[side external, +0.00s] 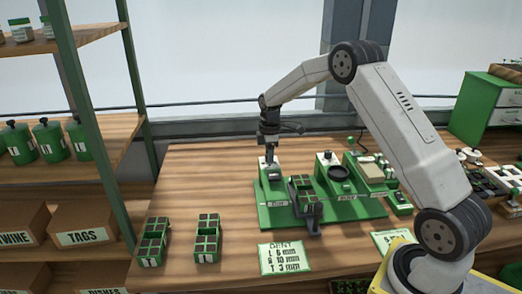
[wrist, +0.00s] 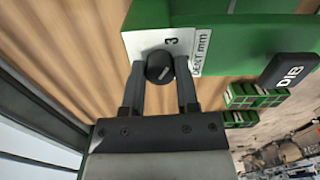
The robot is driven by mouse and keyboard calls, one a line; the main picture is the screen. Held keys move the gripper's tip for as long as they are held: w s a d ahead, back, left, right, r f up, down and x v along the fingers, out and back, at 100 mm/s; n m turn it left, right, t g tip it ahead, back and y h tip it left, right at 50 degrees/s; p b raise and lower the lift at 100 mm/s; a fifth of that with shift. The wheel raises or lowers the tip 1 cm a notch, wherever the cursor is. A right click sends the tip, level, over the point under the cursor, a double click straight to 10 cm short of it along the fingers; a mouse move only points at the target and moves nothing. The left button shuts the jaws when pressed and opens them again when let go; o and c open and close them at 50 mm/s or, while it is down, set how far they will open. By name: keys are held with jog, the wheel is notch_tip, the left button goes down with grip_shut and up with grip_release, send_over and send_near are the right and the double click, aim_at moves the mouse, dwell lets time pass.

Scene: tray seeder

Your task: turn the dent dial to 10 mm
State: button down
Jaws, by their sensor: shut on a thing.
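The dent dial (wrist: 159,66) is a small dark round knob on a white plate (wrist: 207,50) marked "DENT mm" in the wrist view. A "3" shows on the plate near the knob. The other figures are hidden, and I cannot tell where the knob's pale mark points. My gripper (wrist: 160,84) is shut on the dial, one finger on each side. In the side view my gripper (side external: 269,158) reaches down onto the top of the left green block (side external: 272,192) of the seeder. The dial is hidden there.
A dark-celled tray (side external: 304,190) sits right of the block, and a black dish (side external: 339,173) lies farther right. Two small green trays (side external: 152,243) (side external: 206,238) stand at front left. A card (side external: 285,258) headed "DENT" lists 6, 10 and 3 mm. Front-left wood is mostly clear.

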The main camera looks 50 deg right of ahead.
jog(key=shift+m, duration=0.4)
jog(key=m, duration=1.7)
jog(key=shift+a+m, duration=0.1)
jog(key=shift+m, duration=0.3)
jog(key=m, duration=0.5)
jog(key=shift+m, duration=0.3)
jog(key=shift+c, duration=1.8)
grip_release()
